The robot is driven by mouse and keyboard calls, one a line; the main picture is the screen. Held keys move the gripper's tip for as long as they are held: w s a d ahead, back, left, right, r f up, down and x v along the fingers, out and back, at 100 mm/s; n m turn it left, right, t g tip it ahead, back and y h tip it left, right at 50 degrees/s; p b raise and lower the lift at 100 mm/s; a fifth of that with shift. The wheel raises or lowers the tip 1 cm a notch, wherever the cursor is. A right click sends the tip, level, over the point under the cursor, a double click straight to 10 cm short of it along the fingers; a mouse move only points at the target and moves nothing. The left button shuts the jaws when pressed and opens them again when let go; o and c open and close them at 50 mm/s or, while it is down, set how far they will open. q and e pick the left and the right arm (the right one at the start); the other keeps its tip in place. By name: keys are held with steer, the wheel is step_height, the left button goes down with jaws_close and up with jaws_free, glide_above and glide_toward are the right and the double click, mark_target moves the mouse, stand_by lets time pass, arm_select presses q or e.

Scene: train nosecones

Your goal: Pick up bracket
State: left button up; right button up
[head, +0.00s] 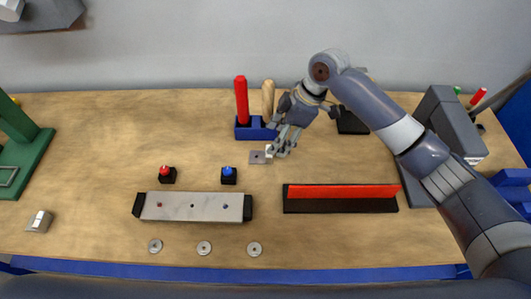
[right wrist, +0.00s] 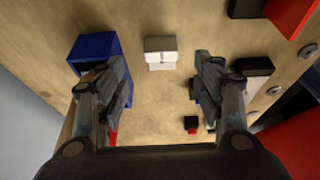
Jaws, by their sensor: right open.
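A small pale metal bracket (head: 258,157) lies on the wooden table near the blue holder, with a flat plate and a raised part. The right wrist view shows the bracket (right wrist: 160,53) between and a little beyond the fingertips, apart from both. My right gripper (head: 279,149) is open and empty, pointing down just right of the bracket in the head view. It also shows in the right wrist view (right wrist: 160,66), with its fingers spread wide. The gripper partly covers the bracket's right side in the head view. My left gripper is not seen.
The blue holder (head: 255,131) with red and wooden handles stands close behind the bracket. A grey bar (head: 192,207), two black blocks with red and blue knobs, and a red strip (head: 342,191) on a black base lie nearer. The table's left middle is clear.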

mark_target(261, 154)
steer(key=p+x, duration=0.2)
steer(key=x, duration=0.3)
steer(key=shift+s+d, duration=0.15)
steer(key=shift+f, duration=0.5)
steer(key=c, duration=1.2)
steer(key=shift+c, duration=0.2)
